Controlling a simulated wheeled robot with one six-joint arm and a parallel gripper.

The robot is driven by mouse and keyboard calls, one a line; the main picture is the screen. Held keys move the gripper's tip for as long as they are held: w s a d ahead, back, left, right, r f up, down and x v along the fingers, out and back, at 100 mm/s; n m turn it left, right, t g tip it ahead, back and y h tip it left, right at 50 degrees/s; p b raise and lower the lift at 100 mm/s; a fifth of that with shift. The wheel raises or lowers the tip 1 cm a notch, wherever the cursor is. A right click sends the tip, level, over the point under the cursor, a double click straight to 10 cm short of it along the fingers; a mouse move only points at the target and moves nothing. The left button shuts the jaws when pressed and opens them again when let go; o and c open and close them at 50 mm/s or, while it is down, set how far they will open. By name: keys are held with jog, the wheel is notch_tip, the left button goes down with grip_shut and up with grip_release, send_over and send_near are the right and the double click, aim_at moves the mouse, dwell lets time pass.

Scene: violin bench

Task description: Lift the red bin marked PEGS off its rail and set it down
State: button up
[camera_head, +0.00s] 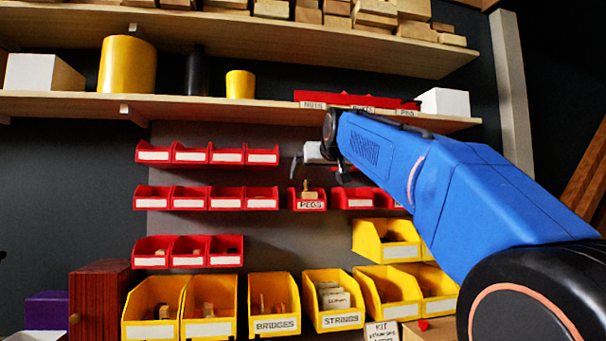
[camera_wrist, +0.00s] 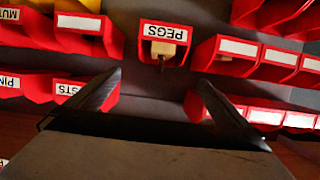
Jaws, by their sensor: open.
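The red bin marked PEGS (camera_head: 308,200) hangs on the grey wall panel in the middle row of red bins, with a wooden piece sticking up out of it. In the wrist view the PEGS bin (camera_wrist: 164,43) appears upside down, ahead of the fingers and centred between them. My gripper (camera_head: 305,166) is in front of the panel, just above the PEGS bin in the head view. In the wrist view my gripper (camera_wrist: 156,90) is open and empty, its two dark fingers apart and not touching the bin.
Red bins (camera_head: 225,198) hang left of the PEGS bin with a gap, and another red bin (camera_head: 353,199) is close on its right. Yellow bins (camera_head: 334,298) stand below. A wooden shelf (camera_head: 230,110) runs above. My blue arm covers the right side.

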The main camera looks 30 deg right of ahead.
aim_at(305, 190)
jog(key=x, duration=1.7)
jog(key=shift+w+r, duration=0.3)
jog(key=shift+w, duration=0.1)
jog(key=c, duration=1.2)
